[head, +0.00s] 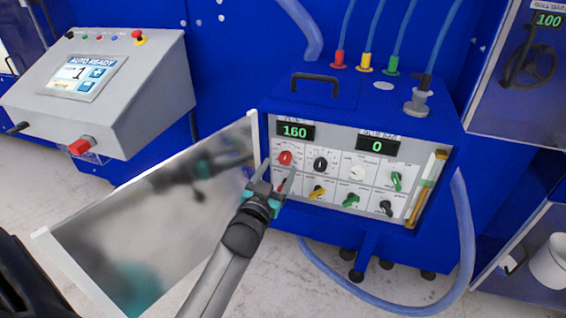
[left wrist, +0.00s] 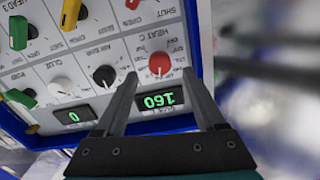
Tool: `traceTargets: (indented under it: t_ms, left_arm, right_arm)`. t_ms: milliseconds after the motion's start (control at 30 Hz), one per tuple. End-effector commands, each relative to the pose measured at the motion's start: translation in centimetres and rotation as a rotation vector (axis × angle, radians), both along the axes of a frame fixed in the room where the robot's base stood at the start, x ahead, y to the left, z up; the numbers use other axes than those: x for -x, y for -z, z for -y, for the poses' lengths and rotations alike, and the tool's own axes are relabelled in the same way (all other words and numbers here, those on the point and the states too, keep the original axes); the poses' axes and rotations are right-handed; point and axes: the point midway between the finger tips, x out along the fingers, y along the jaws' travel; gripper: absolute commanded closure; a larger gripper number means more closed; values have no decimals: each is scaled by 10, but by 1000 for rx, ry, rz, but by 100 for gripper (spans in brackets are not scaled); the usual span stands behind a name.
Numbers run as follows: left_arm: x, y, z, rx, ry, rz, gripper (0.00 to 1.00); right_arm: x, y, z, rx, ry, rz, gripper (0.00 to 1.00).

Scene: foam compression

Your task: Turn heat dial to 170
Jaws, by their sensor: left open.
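The red heat dial (head: 285,158) is at the upper left of the white control panel, under a green display (head: 294,131) reading 160. In the left wrist view the panel is upside down; the red dial (left wrist: 159,64) has the label HEAT C beside it, and the display (left wrist: 160,99) again reads 160. My left gripper (head: 278,170) is open and close to the dial. In the left wrist view its fingertips (left wrist: 160,74) lie to either side of the dial; I cannot tell whether they touch it. My right gripper is not in view.
Black (head: 320,164) and white (head: 357,173) knobs sit right of the dial, with several coloured switches around and below. A second display (head: 377,142) reads 0. An open reflective door (head: 150,215) hangs left of the panel. A grey console (head: 100,95) stands further left.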

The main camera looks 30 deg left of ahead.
Motion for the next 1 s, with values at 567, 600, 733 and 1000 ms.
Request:
traceTargets:
  t_ms: [567, 600, 733, 1000]
  left_arm:
    - [-40, 0, -10, -1, 1, 0, 29]
    - [-40, 0, -10, -1, 0, 0, 29]
    - [-40, 0, -9, -1, 1, 0, 31]
    - [-40, 0, -9, 0, 1, 0, 61]
  right_arm:
    - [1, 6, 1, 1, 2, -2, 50]
    - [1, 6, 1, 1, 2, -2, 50]
    - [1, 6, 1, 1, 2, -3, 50]
    - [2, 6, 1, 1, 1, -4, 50]
